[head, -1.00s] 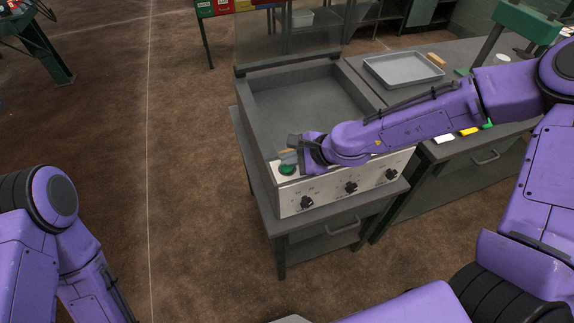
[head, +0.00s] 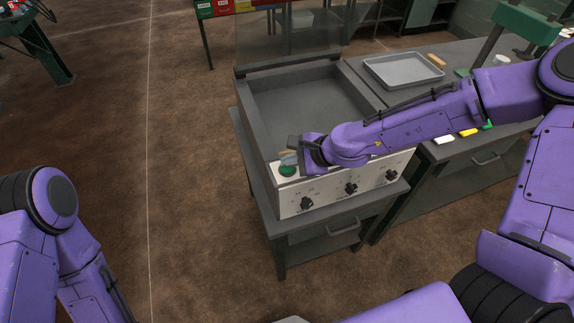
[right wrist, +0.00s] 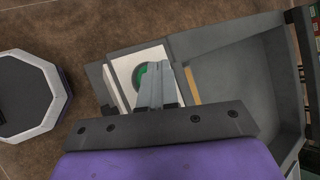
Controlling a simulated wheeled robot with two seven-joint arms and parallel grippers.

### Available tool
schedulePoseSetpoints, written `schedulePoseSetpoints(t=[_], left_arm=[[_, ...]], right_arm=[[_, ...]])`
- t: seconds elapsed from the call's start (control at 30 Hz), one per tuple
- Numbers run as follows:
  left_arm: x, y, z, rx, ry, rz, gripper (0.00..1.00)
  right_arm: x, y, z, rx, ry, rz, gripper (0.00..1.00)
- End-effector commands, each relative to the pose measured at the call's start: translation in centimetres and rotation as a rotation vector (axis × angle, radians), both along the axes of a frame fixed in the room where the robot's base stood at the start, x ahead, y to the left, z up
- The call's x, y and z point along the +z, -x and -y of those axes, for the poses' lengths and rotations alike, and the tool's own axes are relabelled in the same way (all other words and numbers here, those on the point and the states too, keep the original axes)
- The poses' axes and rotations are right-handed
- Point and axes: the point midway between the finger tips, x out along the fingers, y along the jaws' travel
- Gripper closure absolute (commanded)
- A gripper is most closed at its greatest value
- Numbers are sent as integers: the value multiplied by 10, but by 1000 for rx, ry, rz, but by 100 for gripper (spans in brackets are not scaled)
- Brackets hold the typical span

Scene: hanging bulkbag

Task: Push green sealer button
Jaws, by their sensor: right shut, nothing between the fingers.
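The green sealer button (head: 287,171) sits at the left end of the sealer's silver control panel (head: 330,189). It also shows in the right wrist view (right wrist: 141,76), partly hidden behind my fingers. My right gripper (head: 288,158) is shut and empty, with its fingertips right at the button. In the right wrist view the shut fingers (right wrist: 157,86) lie over the button's right part. I cannot tell whether they touch it. My left arm is at the left edge of the head view, and its gripper is out of the picture.
The sealer's grey basin (head: 305,100) lies behind the panel. Black knobs (head: 351,188) sit along the panel to the right of the button. A grey tray (head: 403,69) rests on the counter at right.

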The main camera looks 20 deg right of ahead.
Motion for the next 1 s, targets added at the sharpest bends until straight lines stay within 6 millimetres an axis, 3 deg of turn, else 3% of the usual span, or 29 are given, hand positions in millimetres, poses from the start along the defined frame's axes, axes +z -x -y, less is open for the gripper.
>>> schedulePoseSetpoints(t=[1.0], left_arm=[[-5,0,0,0,0,0,36]], right_arm=[[-10,0,1,-1,1,0,100]])
